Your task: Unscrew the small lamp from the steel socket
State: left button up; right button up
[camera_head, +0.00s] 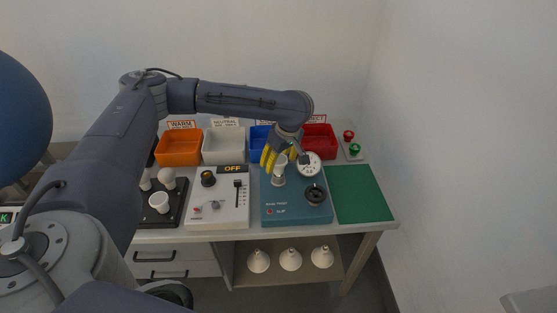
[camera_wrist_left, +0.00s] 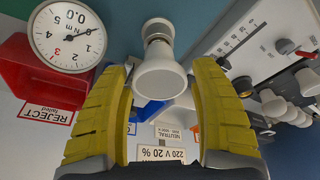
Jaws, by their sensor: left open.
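The small white lamp (camera_head: 281,160) stands upright in the steel socket (camera_head: 278,180) on the teal test box (camera_head: 290,203). In the left wrist view the lamp (camera_wrist_left: 160,79) shows its wide white face, with the socket (camera_wrist_left: 158,30) behind it. My left gripper (camera_head: 272,157) has yellow fingers and comes down over the lamp from above. In the left wrist view its fingers (camera_wrist_left: 160,85) are open, one on each side of the lamp, with a visible gap to each side. My right gripper is not in view.
A round dial (camera_head: 308,164) beside the socket and a black knob (camera_head: 315,194) stand close by. A grey control panel (camera_head: 220,210) and black lamp rack (camera_head: 170,215) are left. Orange (camera_head: 178,149), white (camera_head: 223,147), blue and red (camera_head: 320,139) bins line the back. A green mat (camera_head: 360,193) is clear.

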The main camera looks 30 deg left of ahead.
pick_arm(q)
jog(key=m+t+h, duration=0.1)
jog(key=m, duration=0.5)
jog(key=m+h, duration=0.1)
jog(key=m, duration=0.4)
jog(key=shift+t, duration=0.4)
jog(key=m, duration=0.2)
jog(key=m+h, duration=0.1)
jog(key=m, duration=0.2)
jog(key=shift+h, duration=0.3)
jog(key=m+h, duration=0.1)
jog(key=m, duration=0.4)
jog(key=shift+m, duration=0.4)
